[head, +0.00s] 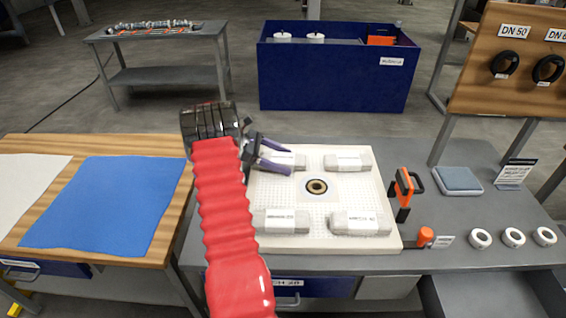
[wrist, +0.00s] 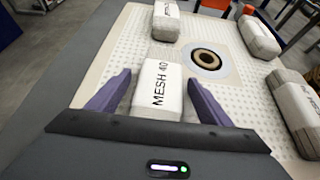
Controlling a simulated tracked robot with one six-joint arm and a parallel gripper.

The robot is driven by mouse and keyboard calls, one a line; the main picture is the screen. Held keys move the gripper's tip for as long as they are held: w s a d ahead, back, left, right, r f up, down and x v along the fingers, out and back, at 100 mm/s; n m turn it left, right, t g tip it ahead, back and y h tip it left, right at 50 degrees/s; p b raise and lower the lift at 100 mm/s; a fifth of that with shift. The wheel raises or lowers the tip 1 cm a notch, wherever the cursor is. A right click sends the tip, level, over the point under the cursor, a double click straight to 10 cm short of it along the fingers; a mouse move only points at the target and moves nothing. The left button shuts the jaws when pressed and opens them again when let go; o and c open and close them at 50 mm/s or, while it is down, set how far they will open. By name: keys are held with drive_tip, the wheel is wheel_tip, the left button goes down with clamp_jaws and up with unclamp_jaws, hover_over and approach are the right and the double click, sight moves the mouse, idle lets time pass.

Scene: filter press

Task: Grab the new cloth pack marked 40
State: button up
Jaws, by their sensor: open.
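The cloth pack marked MESH 40 (wrist: 158,85) is a pale block with a white label band. It lies on a white dotted plate (wrist: 112,50). In the head view it is the back-left pack (head: 297,161), partly hidden by my gripper (head: 285,160). In the wrist view my gripper (wrist: 160,98) is open, with one purple finger on each side of the pack. The fingers do not appear closed on it. I cannot tell how far the fingertips are above the plate.
Other packs lie at back right (head: 347,162), front left (head: 281,222) and front right (head: 360,223), around a central ring (head: 316,187). An orange-and-black tool (head: 404,190) stands at the plate's right edge. A blue cloth (head: 105,203) lies on the left table.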

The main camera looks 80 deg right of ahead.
drive_tip(key=shift+c, duration=0.2)
idle(0.4)
drive_tip(key=c, duration=1.2)
